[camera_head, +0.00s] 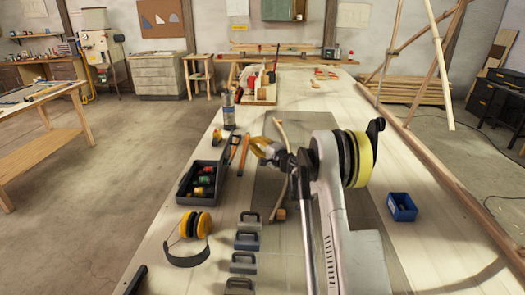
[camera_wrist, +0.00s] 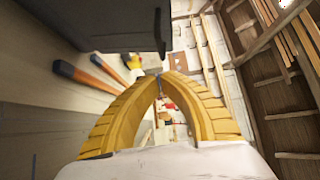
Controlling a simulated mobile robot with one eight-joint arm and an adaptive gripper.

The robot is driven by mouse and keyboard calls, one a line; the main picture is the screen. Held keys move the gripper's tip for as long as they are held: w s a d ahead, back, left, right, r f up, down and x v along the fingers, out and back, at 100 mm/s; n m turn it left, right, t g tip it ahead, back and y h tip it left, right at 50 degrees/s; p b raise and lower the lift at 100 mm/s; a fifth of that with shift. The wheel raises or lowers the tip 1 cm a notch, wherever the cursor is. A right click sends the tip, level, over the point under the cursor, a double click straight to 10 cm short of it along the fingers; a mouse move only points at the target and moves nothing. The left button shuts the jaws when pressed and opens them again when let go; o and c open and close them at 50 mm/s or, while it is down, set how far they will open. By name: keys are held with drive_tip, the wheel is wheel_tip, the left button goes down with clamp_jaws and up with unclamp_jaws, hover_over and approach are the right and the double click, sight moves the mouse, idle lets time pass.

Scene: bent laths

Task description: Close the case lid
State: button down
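The dark grey case (camera_head: 184,197) stands open on the workbench, left of my arm, with several red, green and yellowish items showing inside. I cannot clearly tell its lid apart from its body in the head view. A large dark panel (camera_wrist: 100,22) close at the top left of the wrist view looks like part of the case, but which part is unclear. My gripper (camera_head: 256,146) is to the right of the case's far end, above the bench. Its yellow fingers meet at the tips (camera_wrist: 160,76) in the wrist view, with nothing visible held between them.
Orange-handled tools (camera_head: 244,147) lie between case and gripper. Yellow earmuffs (camera_head: 187,224), several grey handled blocks (camera_head: 247,240) and a spray can (camera_head: 228,110) are nearby. A bent lath (camera_head: 281,132) lies behind my gripper. A blue bin (camera_head: 402,207) sits at the right.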

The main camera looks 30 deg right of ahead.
drive_tip(key=shift+w+a, duration=0.35)
drive_tip(key=shift+a, duration=0.2)
drive_tip(key=shift+w+a, duration=0.35)
drive_tip(key=shift+a, duration=0.2)
drive_tip(key=shift+r, duration=0.15)
drive_tip(key=shift+w+a+r+g, duration=0.2)
drive_tip(key=shift+a+r+g, duration=0.1)
drive_tip(key=shift+a, duration=0.1)
drive_tip(key=shift+w+n, duration=0.1)
drive_tip(key=shift+n, duration=0.2)
